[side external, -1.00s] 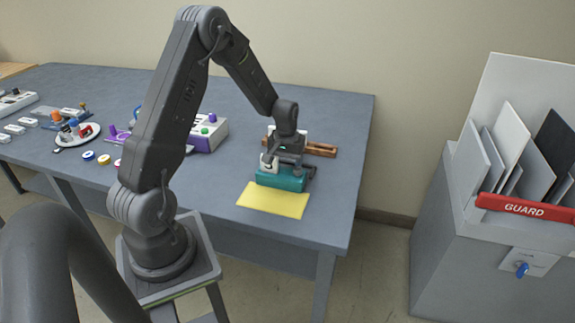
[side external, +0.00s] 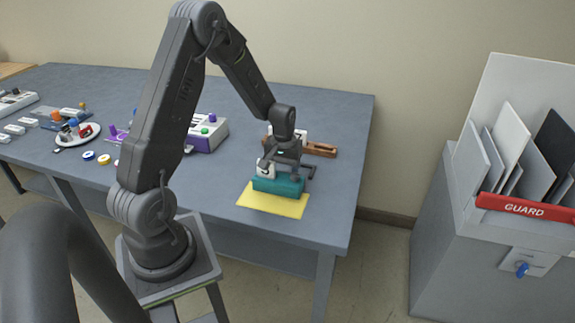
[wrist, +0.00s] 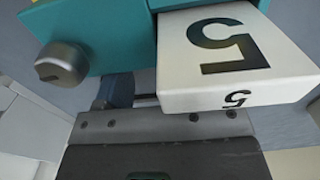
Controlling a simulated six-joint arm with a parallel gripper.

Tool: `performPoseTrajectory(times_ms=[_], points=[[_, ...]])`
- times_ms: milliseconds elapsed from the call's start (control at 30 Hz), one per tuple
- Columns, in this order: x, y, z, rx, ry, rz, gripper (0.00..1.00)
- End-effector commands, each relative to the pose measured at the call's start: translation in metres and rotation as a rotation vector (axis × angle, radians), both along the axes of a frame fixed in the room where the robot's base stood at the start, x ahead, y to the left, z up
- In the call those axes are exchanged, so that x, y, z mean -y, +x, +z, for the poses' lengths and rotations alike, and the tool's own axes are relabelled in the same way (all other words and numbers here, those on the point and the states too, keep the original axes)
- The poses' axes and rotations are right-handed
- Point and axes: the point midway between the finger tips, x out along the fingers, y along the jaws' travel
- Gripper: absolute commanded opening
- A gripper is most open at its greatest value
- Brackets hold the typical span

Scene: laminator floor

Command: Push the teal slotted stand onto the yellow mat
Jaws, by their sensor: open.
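The teal slotted stand (side external: 278,184) is upright over the back part of the yellow mat (side external: 272,205). The mat's front part is bare; I cannot tell whether the stand's whole base is on it. A white block marked 5 (side external: 264,169) is at the stand's back left. My gripper (side external: 287,171) is open, low behind the stand; contact is unclear. In the wrist view the stand (wrist: 112,30) fills the top, with the white block (wrist: 225,55) beside it and a grey round knob (wrist: 62,63) at left.
A brown wooden holder (side external: 319,150) lies behind my gripper. A purple and white box (side external: 209,134), a white plate (side external: 78,135) and several small items are to the left. The table's right edge is near the mat. A grey bin with a red GUARD bar (side external: 525,207) stands apart at right.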

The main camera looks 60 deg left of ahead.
Motion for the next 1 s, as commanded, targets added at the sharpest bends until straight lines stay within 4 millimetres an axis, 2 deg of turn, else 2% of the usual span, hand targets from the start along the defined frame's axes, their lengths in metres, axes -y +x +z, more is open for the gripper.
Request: performPoseTrajectory(times_ms=[1000], points=[[0.018,-0.018,-0.001,-0.001,-0.001,0.000,0.64]])
